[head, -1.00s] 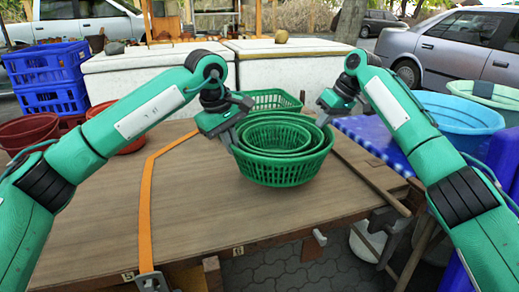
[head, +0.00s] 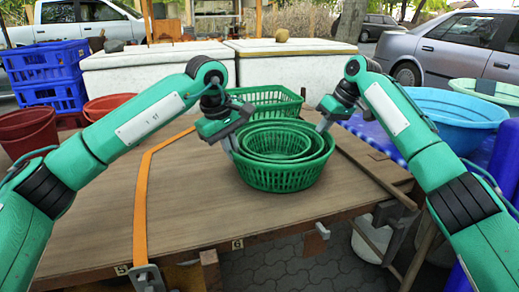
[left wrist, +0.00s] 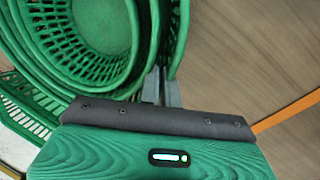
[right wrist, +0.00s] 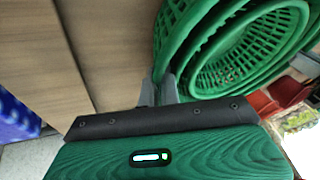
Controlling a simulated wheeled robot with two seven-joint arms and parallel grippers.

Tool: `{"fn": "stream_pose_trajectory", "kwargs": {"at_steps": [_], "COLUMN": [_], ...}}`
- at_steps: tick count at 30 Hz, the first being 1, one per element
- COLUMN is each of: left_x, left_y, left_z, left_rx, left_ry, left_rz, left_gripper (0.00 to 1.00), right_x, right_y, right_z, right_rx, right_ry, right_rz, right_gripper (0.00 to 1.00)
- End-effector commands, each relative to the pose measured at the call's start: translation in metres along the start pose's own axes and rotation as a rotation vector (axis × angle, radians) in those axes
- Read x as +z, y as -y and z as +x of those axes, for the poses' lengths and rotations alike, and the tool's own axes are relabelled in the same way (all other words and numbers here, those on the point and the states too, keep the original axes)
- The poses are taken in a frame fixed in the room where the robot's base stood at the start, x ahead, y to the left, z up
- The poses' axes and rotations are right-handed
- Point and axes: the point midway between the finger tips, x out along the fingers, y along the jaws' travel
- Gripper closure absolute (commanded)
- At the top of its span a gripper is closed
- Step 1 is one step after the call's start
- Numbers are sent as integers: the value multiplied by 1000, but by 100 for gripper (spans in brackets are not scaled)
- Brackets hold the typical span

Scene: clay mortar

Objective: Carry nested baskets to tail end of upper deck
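The nested round green baskets (head: 278,178) are at the right part of the wooden deck (head: 185,200), upright, the smaller ones sitting inside the largest. My left gripper (head: 232,148) is at their left rim. In the left wrist view its fingers (left wrist: 163,90) are closed on the outer rim. My right gripper (head: 322,124) is at their right rim. In the right wrist view its fingers (right wrist: 160,90) are closed on the outer rim. I cannot tell whether the largest basket's base touches the deck.
A rectangular green basket (head: 266,99) stands just behind. An orange strap (head: 142,200) runs along the deck at left. Blue crates (head: 45,75) and red tubs (head: 25,133) are at far left, a blue basin (head: 455,118) at right. The deck's left and front areas are clear.

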Motion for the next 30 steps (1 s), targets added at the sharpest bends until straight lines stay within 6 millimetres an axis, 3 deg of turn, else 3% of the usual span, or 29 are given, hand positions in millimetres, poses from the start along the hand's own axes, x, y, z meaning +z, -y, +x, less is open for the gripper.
{"fn": "stream_pose_trajectory", "kwargs": {"at_steps": [4,8,22,30], "left_x": [-2,-2,0,-1], "left_y": [5,4,2,2], "left_z": [10,8,3,-34], "left_rx": [-5,-5,1,1], "left_ry": [-2,-2,0,-2], "left_rz": [-4,-3,0,-1], "left_gripper": [100,74,74,74], "right_x": [5,4,2,2], "right_y": [-7,-5,-1,-1], "right_z": [8,6,7,7], "right_rx": [5,4,-1,-1], "right_ry": [-1,-1,-1,-1], "right_rz": [7,6,-1,-1], "right_gripper": [100,74,74,74]}}
